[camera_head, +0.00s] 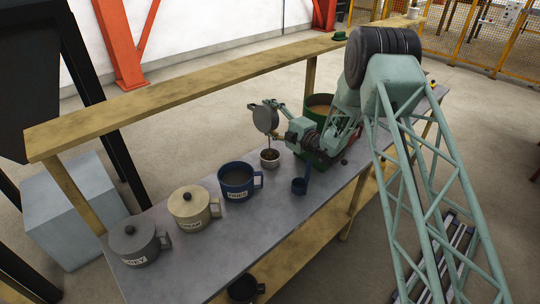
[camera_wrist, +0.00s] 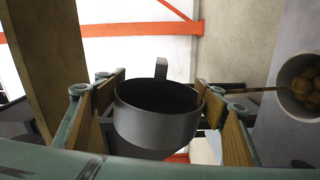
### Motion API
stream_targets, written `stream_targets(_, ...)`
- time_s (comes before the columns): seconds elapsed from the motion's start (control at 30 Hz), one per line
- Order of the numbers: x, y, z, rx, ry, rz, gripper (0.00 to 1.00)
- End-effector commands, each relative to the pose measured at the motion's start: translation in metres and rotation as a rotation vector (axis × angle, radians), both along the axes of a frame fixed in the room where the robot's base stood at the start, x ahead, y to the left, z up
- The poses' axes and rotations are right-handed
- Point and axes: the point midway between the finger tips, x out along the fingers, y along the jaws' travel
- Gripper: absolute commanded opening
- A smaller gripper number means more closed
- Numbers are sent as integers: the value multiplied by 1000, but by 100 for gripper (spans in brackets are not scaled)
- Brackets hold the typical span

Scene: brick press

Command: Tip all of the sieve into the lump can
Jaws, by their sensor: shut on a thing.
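The sieve (camera_head: 264,119) is a round grey vessel, tipped on its side in the head view. My gripper (camera_head: 285,124) is shut on it above the bench. In the wrist view the sieve (camera_wrist: 156,122) is a dark grey cylinder between the wood-faced fingers of my gripper (camera_wrist: 160,105), its visible inside dark. A small pale can (camera_head: 270,165), which appears to be the lump can, stands just below the sieve.
A blue mug (camera_head: 236,185), cream can (camera_head: 190,208) and lidded grey can (camera_head: 136,246) stand left along the bench (camera_head: 250,225). A small blue scoop (camera_head: 299,186) stands right of the pale can. A large green can (camera_head: 319,110) is behind my arm. A wooden rail (camera_head: 200,84) runs behind.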

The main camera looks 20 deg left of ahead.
Motion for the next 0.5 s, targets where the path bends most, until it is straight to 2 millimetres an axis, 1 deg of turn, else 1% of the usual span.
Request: stream_targets(0.5, 3, -2, 0, 26, 50, 0, 45)
